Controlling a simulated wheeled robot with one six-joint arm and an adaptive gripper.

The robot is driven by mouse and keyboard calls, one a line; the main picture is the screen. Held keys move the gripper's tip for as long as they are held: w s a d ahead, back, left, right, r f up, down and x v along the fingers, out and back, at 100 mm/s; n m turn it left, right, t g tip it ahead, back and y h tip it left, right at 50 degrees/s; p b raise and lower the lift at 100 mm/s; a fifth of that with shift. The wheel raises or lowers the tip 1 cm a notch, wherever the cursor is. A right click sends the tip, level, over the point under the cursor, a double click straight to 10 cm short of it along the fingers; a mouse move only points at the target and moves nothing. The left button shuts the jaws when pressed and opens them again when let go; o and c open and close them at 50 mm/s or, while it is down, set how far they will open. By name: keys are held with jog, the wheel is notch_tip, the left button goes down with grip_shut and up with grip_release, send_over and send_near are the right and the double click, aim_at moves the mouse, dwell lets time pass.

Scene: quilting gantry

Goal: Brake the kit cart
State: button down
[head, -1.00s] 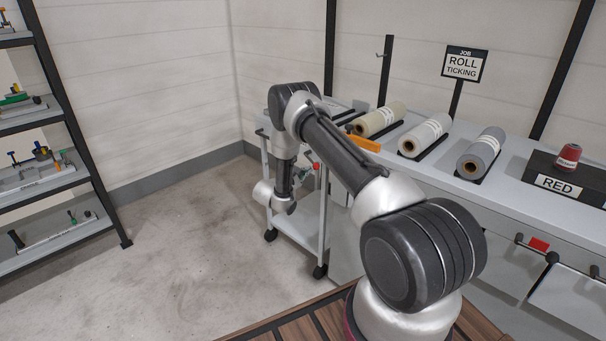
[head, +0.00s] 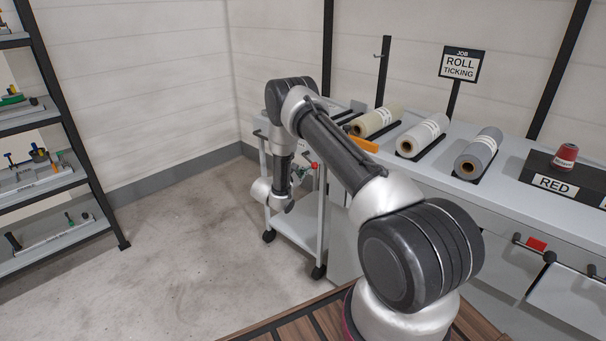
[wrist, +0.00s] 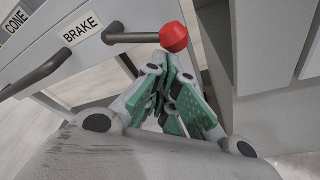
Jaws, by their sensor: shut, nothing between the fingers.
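The kit cart (head: 300,232) is a pale grey trolley on dark casters, partly behind my arm in the head view. In the wrist view its BRAKE label (wrist: 82,33) sits beside a dark lever ending in a red knob (wrist: 174,37). The red knob also shows in the head view (head: 314,165). My gripper (wrist: 171,66) is shut and empty, its green-padded fingers together just below the knob. I cannot tell whether the fingertips touch it.
A CONE label (wrist: 15,19) and a dark bar handle (wrist: 36,76) are left of the brake lever. A long counter (head: 400,160) with fabric rolls stands right of the cart. Open floor (head: 180,240) lies left, with a shelf rack (head: 75,130) beyond.

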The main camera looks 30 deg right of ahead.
jog(key=r+n+g, duration=0.1)
jog(key=n, duration=0.1)
jog(key=s+r+n+g, duration=0.1)
jog(key=r+n, duration=0.1)
jog(key=s+r+n, duration=0.1)
jog(key=r+n, duration=0.1)
jog(key=n, duration=0.1)
jog(key=shift+d+g, duration=0.4)
jog(key=shift+r, duration=0.1)
dwell(0.6)
